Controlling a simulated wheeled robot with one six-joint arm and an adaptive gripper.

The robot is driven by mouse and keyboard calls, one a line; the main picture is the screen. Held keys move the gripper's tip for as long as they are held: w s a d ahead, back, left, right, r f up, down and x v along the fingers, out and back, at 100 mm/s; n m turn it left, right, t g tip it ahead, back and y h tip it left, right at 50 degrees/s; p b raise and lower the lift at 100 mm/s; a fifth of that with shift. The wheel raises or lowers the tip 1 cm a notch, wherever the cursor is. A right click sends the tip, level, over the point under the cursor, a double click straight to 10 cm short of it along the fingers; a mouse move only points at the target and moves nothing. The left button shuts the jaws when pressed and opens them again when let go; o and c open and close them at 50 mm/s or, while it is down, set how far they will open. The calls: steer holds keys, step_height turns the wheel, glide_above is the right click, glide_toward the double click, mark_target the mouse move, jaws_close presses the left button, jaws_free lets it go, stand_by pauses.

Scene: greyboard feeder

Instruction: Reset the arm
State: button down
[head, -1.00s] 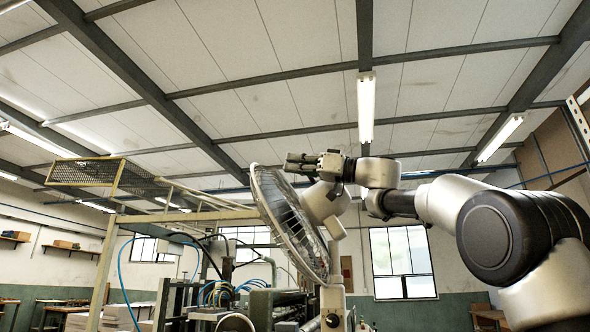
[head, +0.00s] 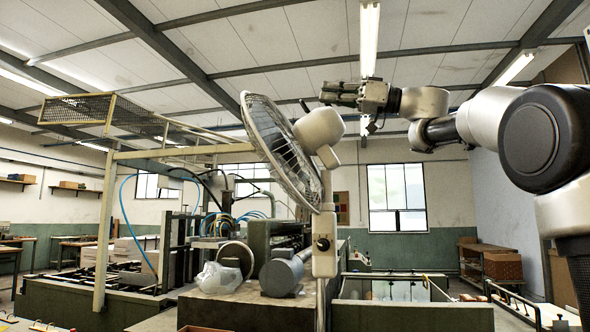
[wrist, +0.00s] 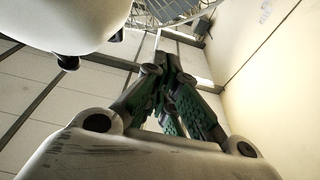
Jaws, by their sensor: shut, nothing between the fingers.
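My gripper (head: 338,93) is raised high at the upper right of the head view, pointing left. In the wrist view its green-padded fingers (wrist: 178,105) come together at the tips, with nothing between them. In the head view the arm reaches in from the right edge and is bent at the elbow. The gripper shows above the motor housing of a large white pedestal fan (head: 318,130). I cannot tell how far apart they are in depth.
The fan's wire cage (head: 280,150) stands mid-view. Behind it is a machine with a wheel (head: 237,258), blue hoses and a yellow mesh frame (head: 78,108). Shelving (head: 490,262) stands at the back right. A fluorescent lamp (head: 369,40) hangs above. Open air surrounds the gripper's left side.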

steer(key=w+d+f+m+t+h, duration=0.1)
steer(key=w+d+m+t+h, duration=0.1)
steer(key=d+m+t+h, duration=0.4)
steer(key=w+d+f+m+t+h, duration=0.2)
steer(key=d+m+t+h, duration=0.3)
steer(key=d+t, duration=0.25)
steer(key=s+d+f+m+g+h, duration=0.1)
steer(key=s+d+f+m+h, duration=0.15)
steer(key=d+f+h, duration=0.45)
steer(key=s+d+f+m+g+h, duration=0.1)
steer(key=d+f+m+g+h, duration=0.2)
steer(key=f, duration=0.8)
steer(key=s+d+f+g, duration=0.15)
steer(key=s+f, duration=0.35)
steer(key=f, duration=0.5)
steer(key=s+d+f+g, duration=0.1)
steer(key=s+f+g, duration=0.25)
steer(key=f, duration=0.55)
steer(key=s+a+f+n+g, duration=0.1)
steer(key=s+a+f+g, duration=0.1)
steer(key=s+f, duration=0.7)
steer(key=s+a+f+n+g+y, duration=0.1)
steer(key=s+f+g, duration=0.3)
steer(key=s+f, duration=0.5)
steer(key=shift+a+f+g, duration=0.35)
steer(key=shift+a+f, duration=0.15)
steer(key=shift+a, duration=0.25)
